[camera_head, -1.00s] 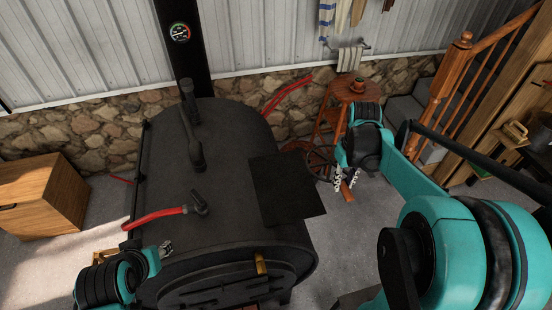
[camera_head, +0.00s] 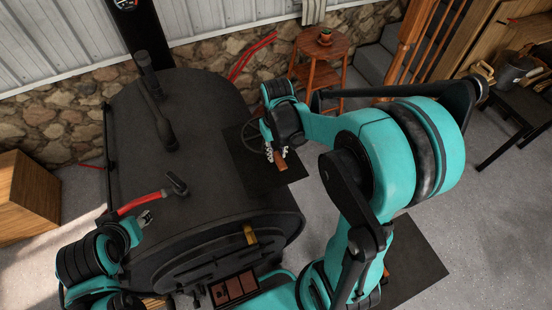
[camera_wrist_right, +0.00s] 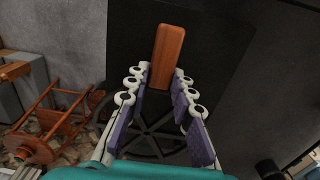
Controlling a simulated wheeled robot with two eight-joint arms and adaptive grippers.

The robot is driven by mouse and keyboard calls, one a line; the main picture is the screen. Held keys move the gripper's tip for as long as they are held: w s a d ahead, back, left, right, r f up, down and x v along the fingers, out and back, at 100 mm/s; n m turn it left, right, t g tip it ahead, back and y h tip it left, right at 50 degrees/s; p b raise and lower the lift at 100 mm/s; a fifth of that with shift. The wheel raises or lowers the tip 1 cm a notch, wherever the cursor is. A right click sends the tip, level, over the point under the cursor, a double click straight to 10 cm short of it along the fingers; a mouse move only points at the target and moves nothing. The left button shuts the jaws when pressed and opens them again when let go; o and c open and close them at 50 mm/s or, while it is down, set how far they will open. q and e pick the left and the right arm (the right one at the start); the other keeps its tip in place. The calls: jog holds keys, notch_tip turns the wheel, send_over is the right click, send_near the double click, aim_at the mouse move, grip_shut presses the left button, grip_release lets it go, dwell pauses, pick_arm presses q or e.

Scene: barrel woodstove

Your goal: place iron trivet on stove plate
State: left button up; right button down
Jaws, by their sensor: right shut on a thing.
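The iron trivet (camera_head: 246,139) is a dark spoked ring with a brown wooden handle (camera_head: 282,161). Its spokes also show in the right wrist view (camera_wrist_right: 150,136), with the handle upright between the fingers. My right gripper (camera_head: 276,152) is shut on the trivet. The black square stove plate (camera_head: 291,176) lies on the right side of the barrel stove (camera_head: 215,185). In the head view the trivet overlaps the plate's upper left part; I cannot tell if they touch. My left gripper (camera_head: 146,218) is over the stove's left side, and its jaw state is unclear.
A wooden stool (camera_head: 322,48) with a small pot stands behind at right. A wooden cabinet (camera_head: 24,200) is at left, a dark bench (camera_head: 510,105) at right.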

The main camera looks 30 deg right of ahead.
notch_tip(320, 180, down, 3)
jog(key=shift+f, duration=0.55)
jog(key=shift+s, duration=0.1)
jog(key=c, duration=1.7)
grip_release()
jog(key=shift+f+b, duration=0.1)
jog(key=shift+b, duration=0.25)
jog(key=o, duration=0.4)
